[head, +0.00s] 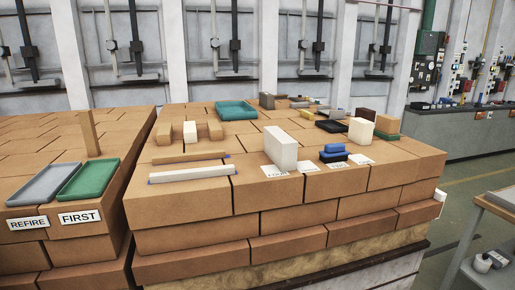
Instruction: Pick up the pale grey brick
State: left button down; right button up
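A large, pale grey-white brick (281,148) stands upright on edge near the front middle of the stacked brown bricks, just behind a white label card (275,172). Other pale pieces also stand on the stack: a small whitish block (190,132) between two brown blocks, and a cream block (361,131) at the right. The upright brick looks the closest to pale grey. Nothing touches it from above. Neither of my grippers is in view.
Blue and black pieces (333,151) lie right of the upright brick. A long whitish bar (192,174) lies front left. A teal tray (236,111) sits behind. Grey (36,186) and green (88,179) trays labelled REFIRE and FIRST lie on the left stack.

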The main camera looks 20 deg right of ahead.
aim_at(282, 149)
jog(key=l+u, duration=0.2)
jog(key=u, duration=0.15)
jog(key=l+u, duration=0.4)
jog(key=u, duration=0.25)
jog(key=k+l+u, duration=0.2)
jog(key=l, duration=0.2)
jog(key=k+l+u, duration=0.2)
jog(key=l, duration=0.2)
jog(key=k+l, duration=0.2)
jog(key=l, duration=0.2)
jog(key=k+l+u, duration=0.1)
jog(key=k+l, duration=0.15)
jog(key=l, duration=0.15)
